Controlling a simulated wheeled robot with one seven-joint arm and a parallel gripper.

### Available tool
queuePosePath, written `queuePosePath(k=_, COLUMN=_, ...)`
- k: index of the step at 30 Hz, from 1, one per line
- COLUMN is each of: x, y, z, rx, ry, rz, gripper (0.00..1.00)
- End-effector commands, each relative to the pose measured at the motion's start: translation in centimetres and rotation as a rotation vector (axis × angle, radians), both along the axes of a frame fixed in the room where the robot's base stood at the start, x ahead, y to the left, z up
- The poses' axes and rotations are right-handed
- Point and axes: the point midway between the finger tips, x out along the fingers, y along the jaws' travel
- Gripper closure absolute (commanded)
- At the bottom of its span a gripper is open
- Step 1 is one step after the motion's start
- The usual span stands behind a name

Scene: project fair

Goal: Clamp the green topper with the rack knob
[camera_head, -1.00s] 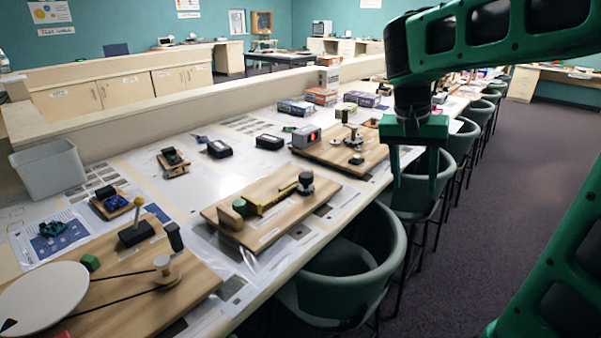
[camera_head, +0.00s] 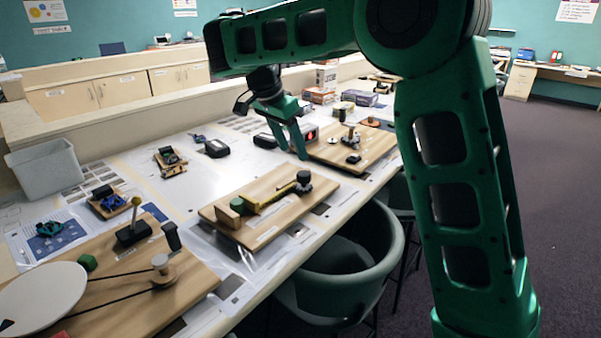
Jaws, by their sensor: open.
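A wooden board (camera_head: 268,228) on the long table carries the rack device. A small dark green cylinder, which looks like the green topper (camera_head: 235,205), sits beside an upright wooden block (camera_head: 227,214) at the board's left end. The yellow rack (camera_head: 268,198) runs from near it toward the black knob (camera_head: 304,179) at the right end. Whether the rack touches the topper is too small to tell. My green gripper (camera_head: 300,155) is open and empty, fingers pointing down, above and behind the knob. The knob is in clear view.
A board with a white disc (camera_head: 40,298) and a green cube (camera_head: 87,263) lies at the front left. Another device board (camera_head: 365,150) lies behind to the right. A grey bin (camera_head: 48,170) stands at the left. A chair (camera_head: 340,270) is tucked against the table's front edge.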

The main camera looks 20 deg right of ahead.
Motion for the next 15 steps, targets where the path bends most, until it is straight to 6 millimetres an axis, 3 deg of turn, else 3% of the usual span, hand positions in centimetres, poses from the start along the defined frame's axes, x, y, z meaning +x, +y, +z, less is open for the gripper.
queuePosePath(k=15, x=1.3, y=-3.0, z=-7.6, rx=0.000, ry=0.002, rz=-0.001, gripper=0.49)
